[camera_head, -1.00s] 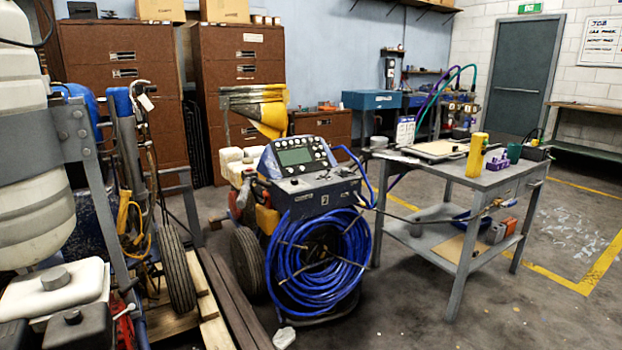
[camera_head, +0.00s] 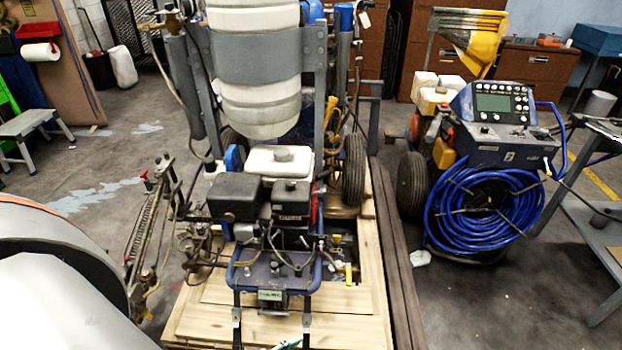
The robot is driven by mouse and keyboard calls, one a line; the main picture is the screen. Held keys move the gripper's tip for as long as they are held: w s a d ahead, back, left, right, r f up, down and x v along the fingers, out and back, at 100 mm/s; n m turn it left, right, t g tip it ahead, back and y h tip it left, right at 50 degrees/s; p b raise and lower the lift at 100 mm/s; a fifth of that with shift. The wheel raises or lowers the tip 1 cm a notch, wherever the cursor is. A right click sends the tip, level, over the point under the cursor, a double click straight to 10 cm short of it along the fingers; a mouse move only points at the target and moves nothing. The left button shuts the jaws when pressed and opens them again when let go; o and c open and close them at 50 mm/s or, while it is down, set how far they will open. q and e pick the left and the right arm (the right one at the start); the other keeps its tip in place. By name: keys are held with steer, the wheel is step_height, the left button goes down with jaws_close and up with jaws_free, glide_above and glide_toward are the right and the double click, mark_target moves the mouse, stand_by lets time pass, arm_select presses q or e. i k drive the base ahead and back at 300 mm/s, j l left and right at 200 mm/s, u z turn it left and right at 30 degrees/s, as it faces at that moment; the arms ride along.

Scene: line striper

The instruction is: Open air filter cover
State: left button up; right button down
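The line striper (camera_head: 270,270) stands on a wooden pallet in the middle of the view, with its small engine facing me. Two black boxes sit side by side on the engine: a smooth one on the left (camera_head: 235,197) and one with a small label on the right (camera_head: 291,201). I cannot tell for sure which is the air filter cover. Both look closed. A white fuel tank (camera_head: 281,162) with a grey cap sits behind them. Neither of my grippers shows clearly.
A large white tank (camera_head: 255,100) is strapped above and behind the engine. A second machine with a coiled blue hose (camera_head: 485,205) stands to the right, beside long dark beams (camera_head: 400,270). A grey step stool (camera_head: 28,128) stands at left. Open floor lies at lower right.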

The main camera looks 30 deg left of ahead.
mark_target(282, 200)
steer(key=u, duration=1.15)
